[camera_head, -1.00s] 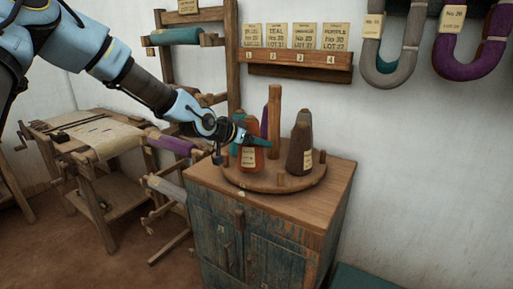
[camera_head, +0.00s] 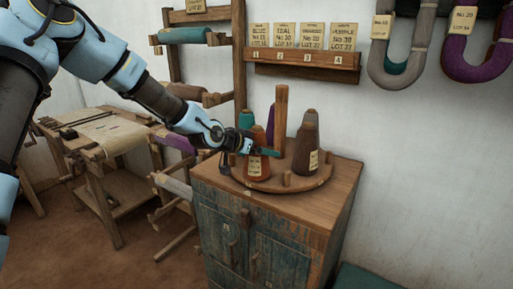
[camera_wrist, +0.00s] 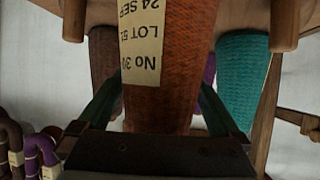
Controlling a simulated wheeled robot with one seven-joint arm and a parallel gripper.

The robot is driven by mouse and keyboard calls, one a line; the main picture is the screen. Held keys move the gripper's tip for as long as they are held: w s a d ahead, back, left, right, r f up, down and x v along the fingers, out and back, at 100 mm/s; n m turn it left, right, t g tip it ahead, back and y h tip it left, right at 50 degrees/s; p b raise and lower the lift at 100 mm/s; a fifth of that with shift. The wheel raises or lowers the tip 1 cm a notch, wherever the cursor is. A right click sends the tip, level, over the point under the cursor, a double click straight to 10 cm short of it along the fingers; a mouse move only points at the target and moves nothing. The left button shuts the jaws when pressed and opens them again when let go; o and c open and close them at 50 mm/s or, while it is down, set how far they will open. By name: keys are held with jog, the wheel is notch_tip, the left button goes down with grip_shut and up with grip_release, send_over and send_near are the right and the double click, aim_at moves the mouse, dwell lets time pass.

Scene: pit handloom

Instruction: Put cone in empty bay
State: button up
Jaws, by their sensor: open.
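An orange cone (camera_head: 258,166) with a cream label stands on the round wooden turntable (camera_head: 312,184), at its front left. My gripper (camera_head: 258,152) is open at this cone. In the wrist view the orange cone (camera_wrist: 175,70) lies between the two fingers of my gripper (camera_wrist: 162,108), with its label showing "No 30". Contact with the fingers cannot be made out. A brown cone (camera_head: 301,163), a teal cone (camera_head: 246,119) and a purple cone (camera_head: 270,124), partly hidden, also stand on the turntable. No empty bay can be clearly made out.
A tall wooden post (camera_head: 281,115) rises from the turntable's middle, and short pegs (camera_head: 287,178) stand on it. The turntable sits on a worn blue cabinet (camera_head: 272,260). A numbered label rack (camera_head: 303,60) and hanging yarn hanks (camera_head: 396,70) are on the wall behind.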

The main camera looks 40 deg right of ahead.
jog(key=shift+a+r, duration=0.2)
jog(key=shift+a, duration=0.25)
jog(key=b+v, duration=0.2)
jog(key=v, duration=0.9)
jog(key=w+a+f+n+t+y, duration=0.1)
jog(key=w+a+f+n+y, duration=0.25)
jog(key=a, duration=0.75)
jog(key=w+a+f+n+t+y, duration=0.25)
jog(key=a+f+y, duration=0.2)
jog(key=a, duration=0.55)
jog(key=s+a+n+y, duration=0.1)
jog(key=s+a+n, duration=0.1)
jog(key=a, duration=0.7)
jog(key=s+a+r+n+g+y, duration=0.1)
jog(key=a+n, duration=0.3)
jog(key=a, duration=0.4)
jog(key=s+a+n+g+y, duration=0.1)
jog(key=s+a+n+y, duration=0.1)
jog(key=a, duration=0.7)
jog(key=shift+s+a+r+n, duration=0.35)
jog(key=shift+s+n, duration=0.3)
jog(key=shift+n, duration=0.45)
jog(key=shift+g, duration=0.25)
jog(key=shift+c, duration=0.2)
